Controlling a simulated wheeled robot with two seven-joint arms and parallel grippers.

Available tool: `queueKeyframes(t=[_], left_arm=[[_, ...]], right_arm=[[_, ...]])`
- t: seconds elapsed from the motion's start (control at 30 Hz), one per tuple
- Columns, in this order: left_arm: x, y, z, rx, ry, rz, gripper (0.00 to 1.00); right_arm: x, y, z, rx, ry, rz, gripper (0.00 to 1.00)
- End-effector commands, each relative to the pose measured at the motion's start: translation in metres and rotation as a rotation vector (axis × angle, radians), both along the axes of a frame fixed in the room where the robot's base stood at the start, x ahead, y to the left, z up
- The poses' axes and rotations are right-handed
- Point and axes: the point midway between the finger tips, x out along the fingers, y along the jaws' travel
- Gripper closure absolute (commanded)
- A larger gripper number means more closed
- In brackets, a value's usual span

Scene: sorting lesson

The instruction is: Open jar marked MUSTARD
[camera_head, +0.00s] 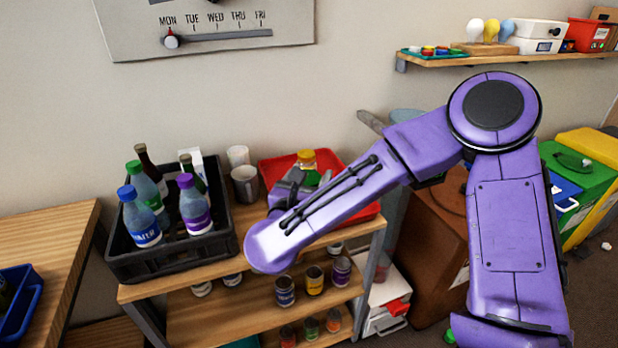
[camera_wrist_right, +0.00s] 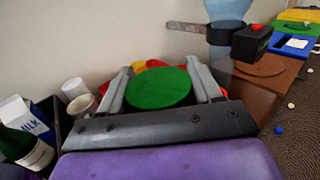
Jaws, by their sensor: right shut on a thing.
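My right gripper (camera_head: 308,183) reaches over the red tray (camera_head: 362,212) on the wooden shelf unit. In the right wrist view its two grey fingers (camera_wrist_right: 159,84) stand on either side of a round green lid (camera_wrist_right: 158,92), shut on it. The green lid also shows a little in the head view (camera_head: 312,178); the jar under it is hidden. A jar with a yellow-orange lid (camera_head: 307,157) stands just behind the gripper in the tray. I see no readable MUSTARD label on either. My left gripper is not in view.
A black crate (camera_head: 178,262) of bottles stands left of the tray, with two cups (camera_head: 245,184) between them. Several small cans (camera_head: 314,281) stand on the shelf below. A brown box (camera_head: 424,255) stands on the right. A wall shelf (camera_head: 480,58) is above.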

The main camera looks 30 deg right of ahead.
Motion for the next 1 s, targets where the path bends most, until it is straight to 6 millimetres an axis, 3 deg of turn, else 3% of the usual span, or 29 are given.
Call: queueKeyframes(t=[0.23,0.27,0.4,0.43,0.77,0.93,1.0], left_arm=[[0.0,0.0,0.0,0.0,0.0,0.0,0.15],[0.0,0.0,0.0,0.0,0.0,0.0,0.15],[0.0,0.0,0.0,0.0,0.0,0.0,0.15],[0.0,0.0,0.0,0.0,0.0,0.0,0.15],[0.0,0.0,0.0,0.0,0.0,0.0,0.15],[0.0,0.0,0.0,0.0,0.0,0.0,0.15],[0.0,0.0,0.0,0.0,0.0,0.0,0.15]], right_arm=[[-0.001,0.001,0.001,0.001,-0.001,0.0,0.78],[-0.001,0.001,0.001,0.001,-0.001,0.0,0.43],[-0.001,0.001,0.001,0.001,-0.001,0.0,0.88],[-0.001,0.001,0.001,0.001,-0.001,0.0,0.91],[0.002,0.003,0.003,0.002,-0.002,0.017,0.91],[0.021,0.025,0.018,0.006,-0.003,0.212,0.92],[0.028,0.041,0.011,0.004,0.003,0.342,0.92]])
